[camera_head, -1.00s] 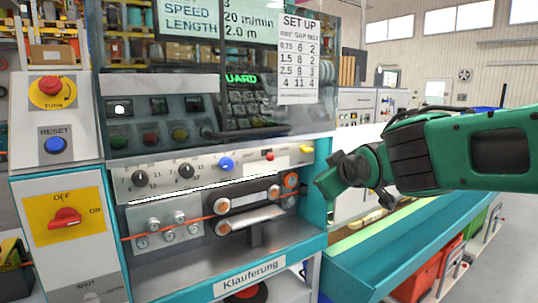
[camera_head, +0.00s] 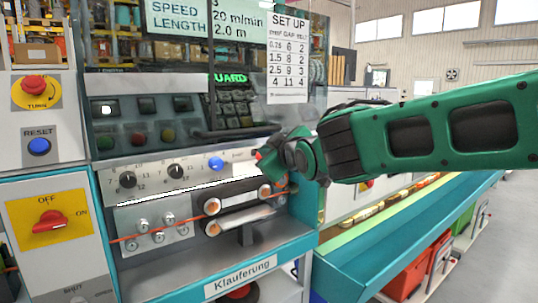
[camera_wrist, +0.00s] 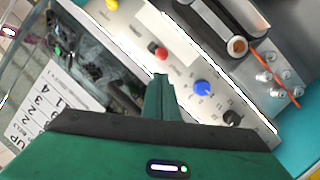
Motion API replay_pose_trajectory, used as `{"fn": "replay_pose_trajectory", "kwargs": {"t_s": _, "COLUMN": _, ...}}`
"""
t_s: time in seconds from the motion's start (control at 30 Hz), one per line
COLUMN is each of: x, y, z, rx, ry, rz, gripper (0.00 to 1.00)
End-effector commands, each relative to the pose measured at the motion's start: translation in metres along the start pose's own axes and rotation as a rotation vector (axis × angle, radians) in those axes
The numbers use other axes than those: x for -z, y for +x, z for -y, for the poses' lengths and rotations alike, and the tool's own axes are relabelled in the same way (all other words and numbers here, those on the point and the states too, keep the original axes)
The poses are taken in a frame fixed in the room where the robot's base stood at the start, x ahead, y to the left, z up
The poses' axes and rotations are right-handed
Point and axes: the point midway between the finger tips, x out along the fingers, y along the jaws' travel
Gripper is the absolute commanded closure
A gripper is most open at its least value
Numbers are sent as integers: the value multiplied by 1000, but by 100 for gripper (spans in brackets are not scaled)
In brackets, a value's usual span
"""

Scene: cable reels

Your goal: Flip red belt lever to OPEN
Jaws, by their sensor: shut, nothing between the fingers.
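The red belt lever (camera_wrist: 159,51) is a small red knob on the light control strip, in the upper middle of the wrist view. In the head view only a bit of red (camera_head: 258,154) shows at the tip of my gripper (camera_head: 270,160), which covers most of that spot. In the wrist view my gripper (camera_wrist: 161,78) is shut and empty, its narrow green fingers pointing at the lever. The tips appear just short of it; I cannot tell whether they touch. The lever's marking is too small to read.
A blue knob (camera_wrist: 202,88) and a black knob (camera_wrist: 232,117) sit beside the lever on the strip. A yellow knob (camera_wrist: 112,4) lies on its other side. Belt rollers (camera_head: 238,203) and an orange cable are below. A clear guard panel with a set-up sheet (camera_head: 288,58) is above.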

Motion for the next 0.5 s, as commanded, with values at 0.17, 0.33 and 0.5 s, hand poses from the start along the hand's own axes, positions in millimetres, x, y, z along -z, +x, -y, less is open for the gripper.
{"fn": "replay_pose_trajectory", "kwargs": {"t_s": 0.17, "x": -1, "y": 31, "z": 0, "rx": 1, "ry": 1, "rz": 2, "gripper": 100}}
{"fn": "replay_pose_trajectory", "kwargs": {"t_s": 0.33, "x": 0, "y": 52, "z": 0, "rx": 1, "ry": 0, "rz": 1, "gripper": 100}}
{"fn": "replay_pose_trajectory", "kwargs": {"t_s": 0.5, "x": 0, "y": 63, "z": 0, "rx": 1, "ry": 0, "rz": 0, "gripper": 100}}
